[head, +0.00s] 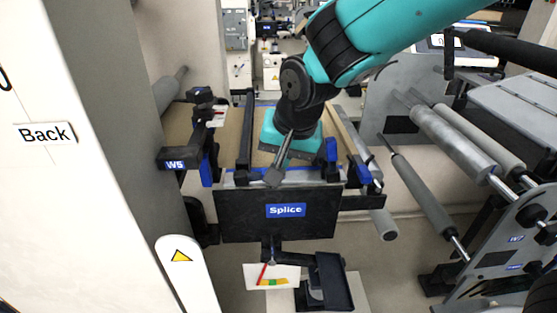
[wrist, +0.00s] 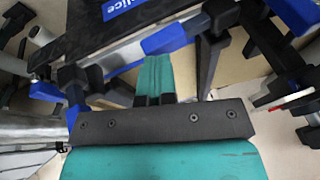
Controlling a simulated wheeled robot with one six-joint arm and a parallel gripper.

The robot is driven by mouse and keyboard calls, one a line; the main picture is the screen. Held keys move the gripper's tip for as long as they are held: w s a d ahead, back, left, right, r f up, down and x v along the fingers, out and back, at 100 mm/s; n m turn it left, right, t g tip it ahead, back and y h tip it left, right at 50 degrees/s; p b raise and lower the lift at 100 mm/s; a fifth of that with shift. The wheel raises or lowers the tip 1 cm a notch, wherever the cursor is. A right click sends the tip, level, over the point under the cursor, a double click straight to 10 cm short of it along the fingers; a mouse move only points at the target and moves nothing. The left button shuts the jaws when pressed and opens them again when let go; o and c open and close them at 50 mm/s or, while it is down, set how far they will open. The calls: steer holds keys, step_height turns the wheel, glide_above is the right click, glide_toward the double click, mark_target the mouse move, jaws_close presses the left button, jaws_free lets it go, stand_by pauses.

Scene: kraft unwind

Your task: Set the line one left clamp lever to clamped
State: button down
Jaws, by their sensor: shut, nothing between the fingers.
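The splice table with its black front panel (head: 235,213) stands in the middle of the head view. A dark bar (head: 246,135) lies along its left side. A blue part (head: 207,168) hangs at the left, and upright blue parts (head: 331,150) stand at the right. I cannot tell which is the left clamp lever, or its position.
Grey rollers (head: 455,140) and a side plate (head: 500,245) stand at the right. A card with a coloured scale (head: 285,271) hangs below the panel.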

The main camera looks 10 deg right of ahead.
steer(key=shift+d+f+b, duration=0.35)
steer(key=shift+f, duration=0.2)
stand_by(0.4)
steer(key=s+d+r+p, duration=0.4)
steer(key=d+r+p, duration=0.15)
steer(key=r, duration=0.25)
steer(key=s+n+g+y+b, duration=0.2)
steer(key=s+n, duration=0.8)
steer(key=s, duration=0.8)
steer(key=shift+s+a+r+g+y, duration=0.25)
steer(key=shift+r+g+y, duration=0.05)
steer(key=shift+g, duration=0.6)
